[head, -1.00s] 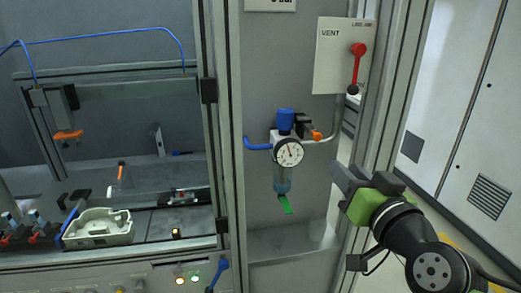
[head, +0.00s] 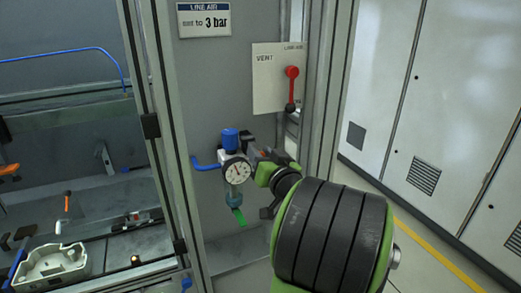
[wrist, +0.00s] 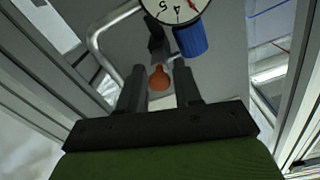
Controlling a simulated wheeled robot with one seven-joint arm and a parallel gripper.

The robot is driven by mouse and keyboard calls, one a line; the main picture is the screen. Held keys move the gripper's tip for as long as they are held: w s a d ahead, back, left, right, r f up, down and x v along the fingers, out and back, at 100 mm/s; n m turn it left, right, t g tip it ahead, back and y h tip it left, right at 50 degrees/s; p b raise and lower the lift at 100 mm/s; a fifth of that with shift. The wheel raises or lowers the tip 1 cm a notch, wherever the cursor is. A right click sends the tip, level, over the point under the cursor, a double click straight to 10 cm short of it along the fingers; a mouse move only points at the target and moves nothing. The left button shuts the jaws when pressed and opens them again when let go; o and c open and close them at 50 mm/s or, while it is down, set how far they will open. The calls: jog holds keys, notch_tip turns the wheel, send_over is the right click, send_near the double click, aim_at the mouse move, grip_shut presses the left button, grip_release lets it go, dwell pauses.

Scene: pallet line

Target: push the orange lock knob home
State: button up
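The orange lock knob (wrist: 158,77) shows in the wrist view, in line with the gap between my gripper's two fingers (wrist: 160,68). The fingers are apart, and a gap shows on each side of the knob. I cannot tell whether the fingertips reach past it. In the head view my gripper and arm cover the knob, at the right of the air regulator. The regulator has a blue cap (head: 230,138) and a round white gauge (head: 236,171). In the wrist view the gauge (wrist: 176,8) and the blue cap (wrist: 190,40) lie just beyond the knob.
A vent panel (head: 278,80) with a red lever (head: 292,86) is above my gripper. A frame post (head: 326,90) stands close on the right. A bent pipe (wrist: 97,45) runs beside the knob. A cream tray (head: 52,264) sits at lower left.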

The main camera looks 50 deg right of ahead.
jog(key=shift+c, duration=0.4)
grip_shut()
